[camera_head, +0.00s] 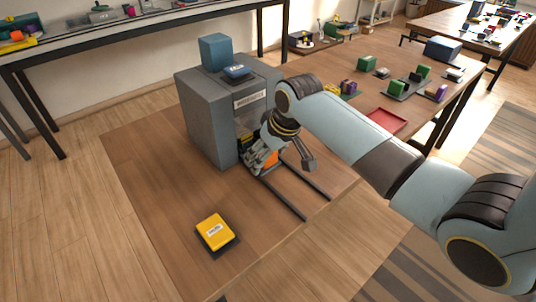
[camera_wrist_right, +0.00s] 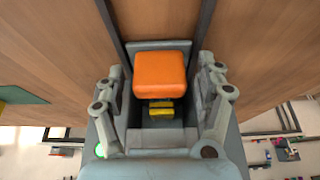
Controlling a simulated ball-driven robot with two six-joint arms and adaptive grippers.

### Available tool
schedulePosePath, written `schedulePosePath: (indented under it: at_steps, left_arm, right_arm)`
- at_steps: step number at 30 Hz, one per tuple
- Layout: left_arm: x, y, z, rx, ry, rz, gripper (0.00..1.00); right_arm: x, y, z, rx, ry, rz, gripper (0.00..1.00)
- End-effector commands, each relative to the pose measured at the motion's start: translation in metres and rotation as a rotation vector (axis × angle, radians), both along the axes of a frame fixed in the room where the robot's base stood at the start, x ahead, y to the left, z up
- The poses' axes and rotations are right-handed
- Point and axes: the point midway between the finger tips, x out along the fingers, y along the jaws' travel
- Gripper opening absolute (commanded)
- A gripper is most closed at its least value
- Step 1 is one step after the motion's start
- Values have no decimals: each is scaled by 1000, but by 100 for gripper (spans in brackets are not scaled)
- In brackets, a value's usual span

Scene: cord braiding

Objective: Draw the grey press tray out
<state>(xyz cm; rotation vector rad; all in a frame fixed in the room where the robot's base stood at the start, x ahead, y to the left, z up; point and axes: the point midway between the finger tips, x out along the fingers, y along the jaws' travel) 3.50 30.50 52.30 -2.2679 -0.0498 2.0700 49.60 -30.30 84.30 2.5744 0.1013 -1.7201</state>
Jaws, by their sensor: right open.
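The grey press (camera_head: 208,125) stands on the wooden table in the head view, its front facing lower right. My right gripper (camera_head: 262,163) is low at the press's front, between the press and two dark rails (camera_head: 290,195). In the right wrist view my right gripper (camera_wrist_right: 165,78) is open, its fingers on either side of an orange block (camera_wrist_right: 160,71). A grey edge, which looks like part of the tray (camera_wrist_right: 150,45), shows around the block. I cannot tell whether the fingers touch it. The arm hides much of the tray. My left gripper is not in view.
A yellow labelled box (camera_head: 214,230) lies on the table's near part. A blue block (camera_head: 215,50) and a small dark blue box (camera_head: 238,72) sit on the press.

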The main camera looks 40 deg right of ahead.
Motion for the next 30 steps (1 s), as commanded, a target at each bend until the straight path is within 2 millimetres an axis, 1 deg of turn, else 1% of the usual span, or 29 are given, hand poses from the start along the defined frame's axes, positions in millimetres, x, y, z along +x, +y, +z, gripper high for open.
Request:
schedulePosePath:
  at_steps: [3,4,18,20,26,30]
  left_arm:
    - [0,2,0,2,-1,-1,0]
    - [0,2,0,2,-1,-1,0]
    - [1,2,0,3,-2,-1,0]
    - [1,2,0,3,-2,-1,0]
    - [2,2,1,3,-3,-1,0]
    - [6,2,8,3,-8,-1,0]
  right_arm:
    - [0,0,0,0,0,0,71]
    - [0,0,0,0,0,0,69]
    - [0,0,0,0,1,0,7]
    - [0,0,0,0,1,0,0]
    - [-1,0,1,0,1,0,0]
    - [-2,0,2,0,3,0,0]
